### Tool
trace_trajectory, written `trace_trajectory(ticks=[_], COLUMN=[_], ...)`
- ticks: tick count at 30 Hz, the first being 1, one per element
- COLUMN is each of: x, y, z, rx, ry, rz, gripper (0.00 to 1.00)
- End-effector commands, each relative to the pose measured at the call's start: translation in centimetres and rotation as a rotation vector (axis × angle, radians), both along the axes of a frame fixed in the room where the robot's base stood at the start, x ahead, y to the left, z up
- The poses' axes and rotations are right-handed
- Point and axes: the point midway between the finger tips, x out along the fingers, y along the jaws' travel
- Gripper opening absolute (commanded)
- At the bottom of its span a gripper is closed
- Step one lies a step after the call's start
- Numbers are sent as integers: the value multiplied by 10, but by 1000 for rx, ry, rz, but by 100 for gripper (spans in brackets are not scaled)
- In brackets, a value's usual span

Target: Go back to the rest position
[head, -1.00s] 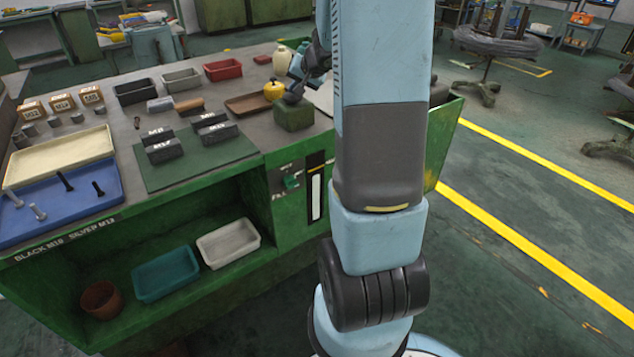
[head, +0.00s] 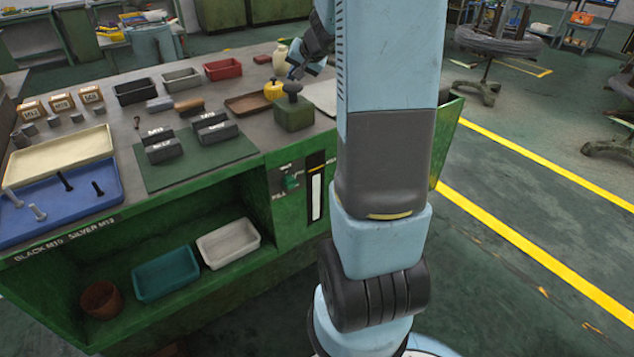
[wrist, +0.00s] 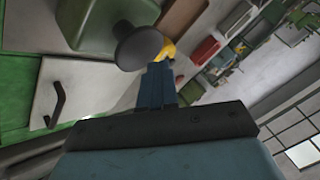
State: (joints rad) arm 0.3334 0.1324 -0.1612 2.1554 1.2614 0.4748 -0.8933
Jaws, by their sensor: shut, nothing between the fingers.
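My gripper (head: 292,75) is small in the head view, just above and behind the green block with the dark knob (head: 294,114). In the wrist view my gripper (wrist: 158,82) has its blue fingers together with nothing between them. The dark round knob (wrist: 138,46) stands just beyond the fingertips in that view, on the green block (wrist: 98,22). My arm hides part of the bench's right end.
A yellow container (head: 273,90) and a cream bottle (head: 280,56) stand close to the gripper. A brown tray (head: 246,104) lies left of the block. The bench (head: 225,166) holds bins, dark labelled blocks and bolt trays.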

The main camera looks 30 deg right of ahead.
Motion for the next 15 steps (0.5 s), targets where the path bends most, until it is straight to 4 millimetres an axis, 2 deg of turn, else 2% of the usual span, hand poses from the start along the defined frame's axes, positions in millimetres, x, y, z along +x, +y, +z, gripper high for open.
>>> trace_trajectory(ticks=[15], x=[-2], y=[5], z=[4], rx=[-1], ry=[-2], rz=[11], gripper=[0])
